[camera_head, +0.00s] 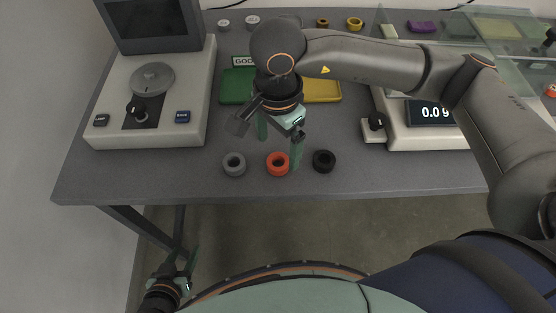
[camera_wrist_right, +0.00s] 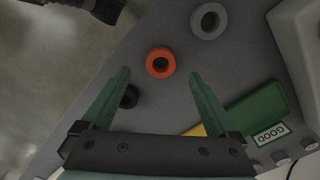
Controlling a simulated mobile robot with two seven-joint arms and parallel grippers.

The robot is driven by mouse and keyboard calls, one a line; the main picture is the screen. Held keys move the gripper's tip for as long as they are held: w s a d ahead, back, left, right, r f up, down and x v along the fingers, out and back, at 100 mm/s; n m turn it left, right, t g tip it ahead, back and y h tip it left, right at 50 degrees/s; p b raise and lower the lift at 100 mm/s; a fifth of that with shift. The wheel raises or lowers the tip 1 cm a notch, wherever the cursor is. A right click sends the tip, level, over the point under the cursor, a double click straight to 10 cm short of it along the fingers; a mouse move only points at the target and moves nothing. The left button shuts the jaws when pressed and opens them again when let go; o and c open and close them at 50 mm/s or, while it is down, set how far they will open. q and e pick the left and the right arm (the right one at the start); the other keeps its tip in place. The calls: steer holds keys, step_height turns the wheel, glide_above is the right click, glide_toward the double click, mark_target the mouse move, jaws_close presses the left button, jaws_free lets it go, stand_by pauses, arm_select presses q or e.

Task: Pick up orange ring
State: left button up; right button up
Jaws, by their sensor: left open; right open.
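The orange ring (camera_head: 278,163) lies flat on the grey table near its front edge, between a grey ring (camera_head: 234,164) and a black ring (camera_head: 324,161). In the right wrist view the orange ring (camera_wrist_right: 160,62) is ahead of the fingertips, roughly midway between them. My right gripper (camera_head: 279,154) is open and empty above the table, just behind the ring, with its fingers pointing down; it also shows in the right wrist view (camera_wrist_right: 160,75). My left gripper (camera_head: 182,262) is low at the left, below the table's front edge, open and empty.
A green tray (camera_head: 236,90) with a GOOD sign (camera_head: 243,61) and a yellow tray (camera_head: 325,88) lie behind my right gripper. A device with a dial (camera_head: 153,80) stands left, a scale (camera_head: 432,115) right. Several small spools line the back.

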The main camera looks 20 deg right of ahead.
mark_target(277, 158)
step_height(277, 158, down, 5)
steer(key=shift+w+f, duration=0.1)
steer(key=shift+f, duration=0.05)
steer(key=c, duration=1.4)
